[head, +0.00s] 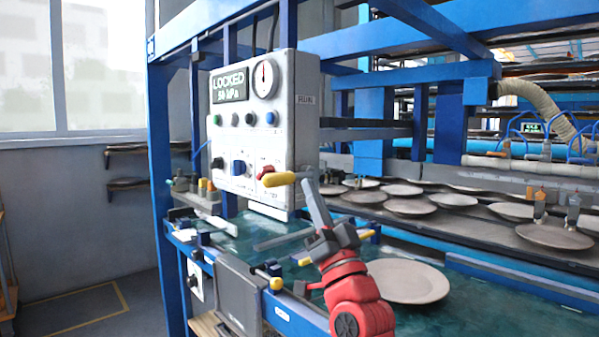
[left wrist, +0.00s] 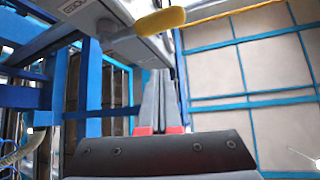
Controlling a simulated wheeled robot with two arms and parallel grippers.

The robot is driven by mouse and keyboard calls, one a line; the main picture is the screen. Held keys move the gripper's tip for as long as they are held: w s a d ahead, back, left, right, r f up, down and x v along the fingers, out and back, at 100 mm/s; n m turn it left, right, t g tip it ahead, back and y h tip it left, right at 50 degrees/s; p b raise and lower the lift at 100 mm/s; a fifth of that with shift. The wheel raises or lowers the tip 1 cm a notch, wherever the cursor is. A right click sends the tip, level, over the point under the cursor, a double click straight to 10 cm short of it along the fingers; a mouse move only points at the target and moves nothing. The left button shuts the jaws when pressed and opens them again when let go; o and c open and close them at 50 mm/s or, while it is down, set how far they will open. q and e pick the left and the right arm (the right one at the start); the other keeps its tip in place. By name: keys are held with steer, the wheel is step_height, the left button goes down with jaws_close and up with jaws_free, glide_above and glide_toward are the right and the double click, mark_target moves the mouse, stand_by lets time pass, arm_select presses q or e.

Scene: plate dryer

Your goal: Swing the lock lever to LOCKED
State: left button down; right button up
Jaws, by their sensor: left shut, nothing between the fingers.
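The control box (head: 305,135) is white and hangs on the blue frame; its small screen (head: 230,86) reads LOCKED and a second line that looks like 50 kPa. In the left wrist view the yellow handle (left wrist: 160,21) lies beyond the shut fingertips (left wrist: 161,74). Whether they touch the lever is unclear. My right gripper is out of view.
A round gauge (head: 265,79) and several knobs and buttons are on the box. A red-handled knob (head: 265,171) sits close behind the lever handle. A plate (head: 408,281) lies on the teal surface below, and several plates stand on the dark conveyor (head: 480,236) behind.

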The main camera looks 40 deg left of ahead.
arm_select(q)
steer(key=v, duration=0.3)
steer(key=shift+w+d, duration=0.2)
steer(key=shift+w, duration=0.1)
stand_by(0.3)
